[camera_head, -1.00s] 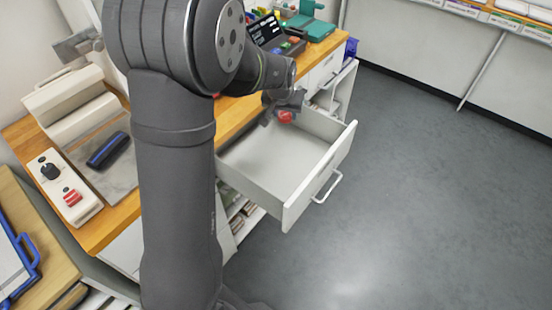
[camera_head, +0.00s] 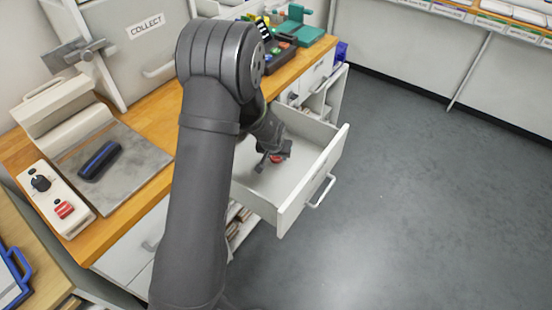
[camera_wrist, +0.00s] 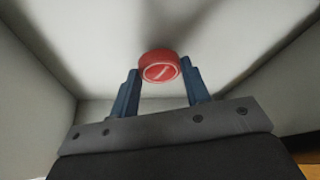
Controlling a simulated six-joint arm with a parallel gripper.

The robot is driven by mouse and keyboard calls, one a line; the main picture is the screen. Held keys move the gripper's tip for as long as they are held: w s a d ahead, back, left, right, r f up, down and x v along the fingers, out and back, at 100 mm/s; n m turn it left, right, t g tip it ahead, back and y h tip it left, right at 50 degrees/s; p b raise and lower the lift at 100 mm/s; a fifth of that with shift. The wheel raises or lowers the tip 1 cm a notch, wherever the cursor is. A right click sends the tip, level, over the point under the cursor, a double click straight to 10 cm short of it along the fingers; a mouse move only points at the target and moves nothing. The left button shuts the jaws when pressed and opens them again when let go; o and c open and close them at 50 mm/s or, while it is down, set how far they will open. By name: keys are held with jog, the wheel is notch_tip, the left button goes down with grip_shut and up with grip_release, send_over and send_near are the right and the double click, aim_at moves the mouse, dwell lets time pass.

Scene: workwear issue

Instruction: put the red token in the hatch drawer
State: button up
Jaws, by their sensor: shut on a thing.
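The red token (camera_head: 277,159) is a small red disc with a white slanted mark on its face. My gripper (camera_head: 274,156) is shut on it, low inside the open white drawer (camera_head: 331,150). In the wrist view the token (camera_wrist: 160,67) sits at the ends of the two dark blue fingers (camera_wrist: 160,88), with the drawer's pale floor and walls around it. Whether the token touches the drawer floor cannot be told. My arm covers the drawer's left part in the head view.
The wooden counter (camera_head: 155,95) runs along the drawer's left. A grey mat with a dark blue-striped object (camera_head: 100,160) and a control box with a red button (camera_head: 64,210) lie on it. A cabinet marked COLLECT (camera_head: 146,26) stands behind. The floor (camera_head: 420,200) at right is clear.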

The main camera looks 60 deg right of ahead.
jog(key=shift+f, duration=1.05)
jog(key=shift+f, duration=0.15)
jog(key=o, duration=1)
jog(key=shift+a+r, duration=0.1)
jog(key=shift+r, duration=0.5)
jog(key=v, duration=1.1)
jog(key=shift+a, duration=0.1)
